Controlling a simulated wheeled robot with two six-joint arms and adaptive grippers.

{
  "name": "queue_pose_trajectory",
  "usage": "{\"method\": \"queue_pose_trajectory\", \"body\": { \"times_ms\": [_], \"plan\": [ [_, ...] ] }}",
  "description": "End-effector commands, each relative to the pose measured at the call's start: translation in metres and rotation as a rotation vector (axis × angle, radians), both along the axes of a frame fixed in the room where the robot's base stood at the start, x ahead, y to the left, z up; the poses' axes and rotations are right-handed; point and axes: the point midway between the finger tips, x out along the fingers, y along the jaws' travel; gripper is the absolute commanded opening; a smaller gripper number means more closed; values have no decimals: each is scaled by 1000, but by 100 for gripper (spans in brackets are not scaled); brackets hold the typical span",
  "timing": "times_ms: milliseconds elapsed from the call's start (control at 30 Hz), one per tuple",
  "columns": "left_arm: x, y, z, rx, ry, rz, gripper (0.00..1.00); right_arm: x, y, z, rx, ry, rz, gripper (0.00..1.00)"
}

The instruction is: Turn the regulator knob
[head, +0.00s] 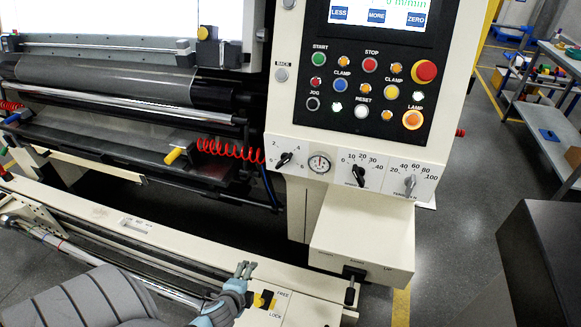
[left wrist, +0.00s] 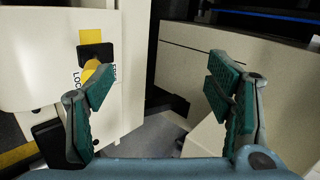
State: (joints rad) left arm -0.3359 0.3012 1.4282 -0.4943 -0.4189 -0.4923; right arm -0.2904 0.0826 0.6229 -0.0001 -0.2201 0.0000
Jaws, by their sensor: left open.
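Three knobs sit on the lower front of the cream control console. The left black knob (head: 285,159) has a numbered scale and stands beside a round pressure gauge (head: 320,163); I take it for the regulator knob. A middle black knob (head: 359,176) has a 0 to 40 scale. A grey right knob (head: 409,185) has a 20 to 100 scale. My left gripper (head: 243,277) is low in front of the machine, below and apart from the knobs. In the left wrist view its jaws (left wrist: 159,92) are open and empty. My right gripper does not show.
A yellow FREE/LOCK lever (head: 264,299) is close beside my left gripper; it also shows in the left wrist view (left wrist: 91,68). A red coiled hose (head: 231,149) hangs left of the knobs. A cream box (head: 361,251) juts out below the console.

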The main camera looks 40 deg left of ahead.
Motion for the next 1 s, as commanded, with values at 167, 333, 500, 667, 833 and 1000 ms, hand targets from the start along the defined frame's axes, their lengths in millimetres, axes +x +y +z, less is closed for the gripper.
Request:
{"method": "queue_pose_trajectory", "body": {
  "times_ms": [167,333,500,667,833,1000],
  "plan": [
    [93,1,192,648,-270,-333,73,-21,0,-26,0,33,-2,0],
    [106,-13,276,905,-371,-384,73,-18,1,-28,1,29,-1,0],
    [135,-3,281,915,-375,-383,73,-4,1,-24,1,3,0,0],
    [180,13,280,912,-375,-381,73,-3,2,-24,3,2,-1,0],
    [218,26,278,908,-374,-383,73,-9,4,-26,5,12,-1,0],
    [236,32,277,908,-373,-385,73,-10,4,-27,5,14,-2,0]
  ]
}}
